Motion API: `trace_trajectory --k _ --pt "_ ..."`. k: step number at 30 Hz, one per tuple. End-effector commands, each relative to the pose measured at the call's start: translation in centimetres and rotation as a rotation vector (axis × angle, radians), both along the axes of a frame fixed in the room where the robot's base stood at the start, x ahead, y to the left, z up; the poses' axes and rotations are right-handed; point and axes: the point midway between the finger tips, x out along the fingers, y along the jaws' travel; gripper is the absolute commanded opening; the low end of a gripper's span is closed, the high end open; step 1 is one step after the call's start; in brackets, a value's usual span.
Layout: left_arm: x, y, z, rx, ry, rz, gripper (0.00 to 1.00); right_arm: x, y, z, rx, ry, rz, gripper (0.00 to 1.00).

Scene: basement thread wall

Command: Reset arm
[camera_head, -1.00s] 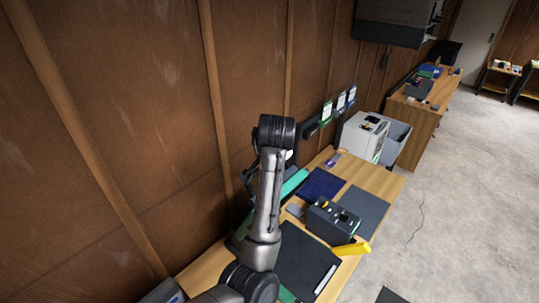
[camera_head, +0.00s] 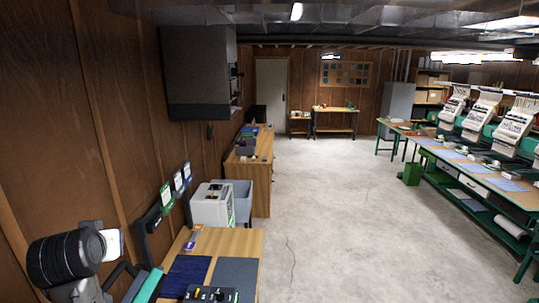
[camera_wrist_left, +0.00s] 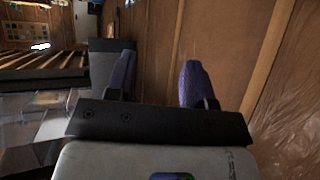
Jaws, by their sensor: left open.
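My left gripper (camera_wrist_left: 158,82) shows in the left wrist view with its two purple-tipped fingers spread apart. Nothing sits between them, and the wooden wall (camera_wrist_left: 225,35) is behind. In the head view my left arm stands at the lower left, close to the wall; its gripper cannot be made out there. My right gripper is in neither view.
A wooden table (camera_head: 235,243) at the lower left holds a blue mat (camera_head: 187,277), a grey mat (camera_head: 237,276) and a black control box (camera_head: 208,294). A white machine (camera_head: 211,205) and grey bin (camera_head: 241,200) stand behind. Embroidery machines (camera_head: 483,112) line the right. The middle floor is open.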

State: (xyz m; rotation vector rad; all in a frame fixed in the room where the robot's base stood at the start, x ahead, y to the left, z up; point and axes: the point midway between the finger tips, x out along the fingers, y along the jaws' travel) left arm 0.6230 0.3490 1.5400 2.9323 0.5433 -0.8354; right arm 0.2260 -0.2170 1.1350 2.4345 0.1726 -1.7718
Motion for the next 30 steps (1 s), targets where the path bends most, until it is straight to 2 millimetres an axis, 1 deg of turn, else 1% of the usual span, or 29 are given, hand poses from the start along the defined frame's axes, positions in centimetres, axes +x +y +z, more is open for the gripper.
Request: trace_trajectory --k 1,3,4,5,8,11,14,17,18,20,21,23,24,26,27,29,30 --pt "-0.7 -0.6 1.6 -0.007 -0.076 -0.011 0.48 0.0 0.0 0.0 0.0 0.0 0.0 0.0" --pt "-1.7 -1.8 2.6 -0.019 -0.154 -0.038 0.48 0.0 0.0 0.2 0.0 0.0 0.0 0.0" --pt "-2.1 -2.3 2.6 -0.023 -0.181 -0.05 0.48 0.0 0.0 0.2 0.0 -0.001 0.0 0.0" --pt "-2.6 -2.8 2.5 -0.025 -0.202 -0.065 0.48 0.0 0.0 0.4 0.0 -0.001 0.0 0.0" --pt "-4.1 -4.5 1.3 -0.025 -0.241 -0.115 0.48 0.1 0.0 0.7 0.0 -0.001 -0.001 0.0" --pt "-5.6 -6.1 -0.8 -0.018 -0.241 -0.169 0.48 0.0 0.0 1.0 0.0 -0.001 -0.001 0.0" --pt "-7.5 -7.7 -3.7 -0.004 -0.215 -0.226 0.48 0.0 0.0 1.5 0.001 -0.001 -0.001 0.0" --pt "-10.0 -9.4 -7.6 0.008 -0.157 -0.293 0.48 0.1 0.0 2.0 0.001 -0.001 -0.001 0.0" --pt "-11.2 -10.0 -9.3 0.011 -0.123 -0.317 0.48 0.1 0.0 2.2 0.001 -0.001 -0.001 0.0" --pt "-13.1 -10.9 -11.9 0.012 -0.07 -0.351 0.48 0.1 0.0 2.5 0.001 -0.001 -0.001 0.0" --pt "-14.4 -11.4 -13.7 0.011 -0.03 -0.37 0.48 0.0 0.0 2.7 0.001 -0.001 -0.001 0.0" --pt "-16.5 -12.0 -16.3 0.009 0.035 -0.395 0.48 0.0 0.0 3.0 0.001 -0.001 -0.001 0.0" --pt "-17.9 -12.3 -18.0 0.008 0.079 -0.408 0.48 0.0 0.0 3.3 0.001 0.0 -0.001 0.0" --pt "-20.2 -12.7 -20.6 0.003 0.152 -0.424 0.48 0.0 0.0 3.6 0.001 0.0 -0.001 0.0" --pt "-21.8 -13.0 -22.3 -0.001 0.202 -0.435 0.48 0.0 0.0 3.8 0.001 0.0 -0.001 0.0" --pt "-24.2 -13.2 -24.8 -0.01 0.282 -0.447 0.48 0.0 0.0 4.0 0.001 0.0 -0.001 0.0" --pt "-25.8 -13.3 -26.4 -0.016 0.335 -0.454 0.48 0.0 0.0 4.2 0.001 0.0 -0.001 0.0"
